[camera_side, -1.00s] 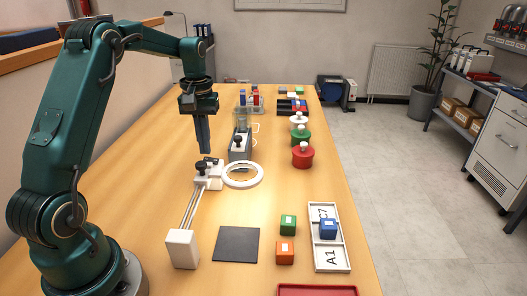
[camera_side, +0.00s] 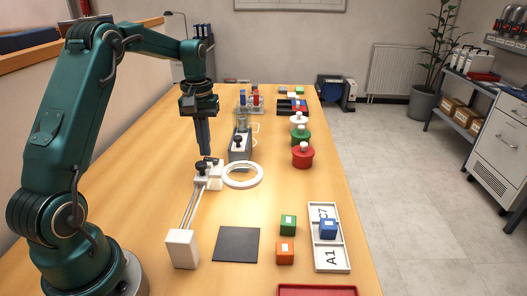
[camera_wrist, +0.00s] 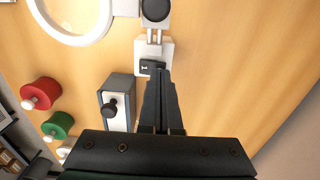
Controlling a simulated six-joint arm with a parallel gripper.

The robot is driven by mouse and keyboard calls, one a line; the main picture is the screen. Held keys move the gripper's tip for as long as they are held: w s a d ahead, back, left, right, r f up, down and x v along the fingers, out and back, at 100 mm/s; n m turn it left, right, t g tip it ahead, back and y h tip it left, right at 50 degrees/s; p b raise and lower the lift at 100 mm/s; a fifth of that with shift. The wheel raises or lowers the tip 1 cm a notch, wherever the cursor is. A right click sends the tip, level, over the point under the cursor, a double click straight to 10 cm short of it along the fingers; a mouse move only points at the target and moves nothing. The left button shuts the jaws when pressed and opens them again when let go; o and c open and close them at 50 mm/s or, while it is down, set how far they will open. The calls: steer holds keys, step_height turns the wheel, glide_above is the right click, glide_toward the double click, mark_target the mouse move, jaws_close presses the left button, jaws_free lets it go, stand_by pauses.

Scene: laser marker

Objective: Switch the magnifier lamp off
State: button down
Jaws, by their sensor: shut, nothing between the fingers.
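The magnifier lamp has a white ring head (camera_side: 243,174), twin rods and a white block base (camera_side: 181,249) on the table. A small white block at the head end of the rods carries a black rocker switch (camera_wrist: 149,67) with a white mark, seen in the wrist view. The ring (camera_wrist: 72,38) is at the top left there. My gripper (camera_side: 205,154) points down, shut and empty, with its tips just above or at the switch block. In the wrist view its fingertips (camera_wrist: 161,72) overlap the switch's right edge. I cannot tell whether they touch.
A grey box with a black knob (camera_side: 238,147) stands close behind the lamp head. Cubes and a white tray (camera_side: 332,262) lie nearer. The table between the lamp and my base is clear.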

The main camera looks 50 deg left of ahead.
mark_target(206, 159)
steer(key=shift+f, duration=0.7)
stand_by(0.3)
steer(key=shift+r, duration=3.5)
